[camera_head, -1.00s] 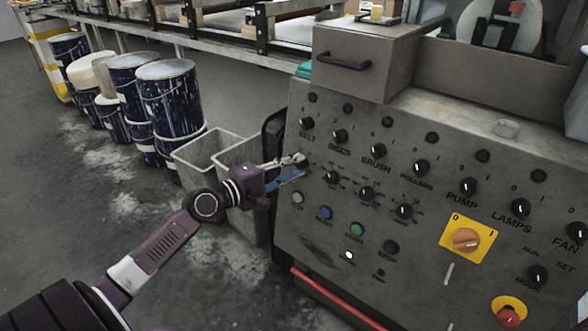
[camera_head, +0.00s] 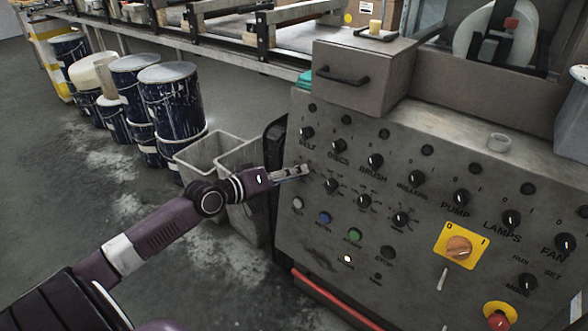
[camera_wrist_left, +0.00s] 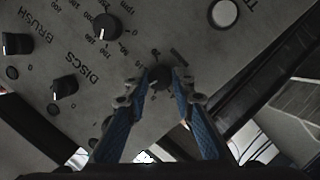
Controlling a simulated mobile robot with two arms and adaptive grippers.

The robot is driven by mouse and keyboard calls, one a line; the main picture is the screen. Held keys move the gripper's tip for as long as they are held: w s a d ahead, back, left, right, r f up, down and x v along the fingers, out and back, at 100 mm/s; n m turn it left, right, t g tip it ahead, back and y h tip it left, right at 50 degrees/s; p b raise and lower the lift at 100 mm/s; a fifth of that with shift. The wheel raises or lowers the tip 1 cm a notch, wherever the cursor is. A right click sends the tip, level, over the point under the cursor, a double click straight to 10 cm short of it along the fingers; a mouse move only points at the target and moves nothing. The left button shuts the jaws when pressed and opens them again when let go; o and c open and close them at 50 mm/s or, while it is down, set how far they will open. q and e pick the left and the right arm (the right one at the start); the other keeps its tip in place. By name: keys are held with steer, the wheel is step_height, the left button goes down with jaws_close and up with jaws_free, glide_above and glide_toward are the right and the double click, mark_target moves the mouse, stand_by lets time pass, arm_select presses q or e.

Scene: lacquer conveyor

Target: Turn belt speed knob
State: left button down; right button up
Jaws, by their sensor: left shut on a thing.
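The grey control panel (camera_head: 300,235) stands at the right in the head view. My left gripper (camera_head: 303,170) reaches its left part, below the knob labelled BELT (camera_head: 307,132). In the left wrist view my left gripper (camera_wrist_left: 161,84) has its two blue-backed fingers on either side of a dark round knob (camera_wrist_left: 160,78), the belt speed knob by its place, and is shut on it. The fingers hide its sides, and its pointer cannot be read. In the head view this knob is hidden behind the fingertips. My right gripper is not in view.
A neighbouring speed knob (camera_head: 331,186) sits close on the right. A white button (camera_head: 298,203) lies below. A yellow-backed switch (camera_head: 459,246) and a red stop button (camera_head: 499,319) are further right. Grey bins (camera_head: 205,150) and paint drums (camera_head: 170,100) stand left of the panel.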

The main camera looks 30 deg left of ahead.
arm_select(q)
steer(key=shift+m+p, duration=0.35)
steer(key=shift+m, duration=0.15)
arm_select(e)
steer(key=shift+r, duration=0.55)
arm_select(q)
steer(key=shift+s+f, duration=0.1)
steer(key=shift+f, duration=0.05)
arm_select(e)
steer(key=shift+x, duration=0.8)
arm_select(q)
steer(key=c, duration=1.6)
jaws_free()
steer(key=shift+r+v, duration=0.2)
steer(key=shift+v, duration=5.75)
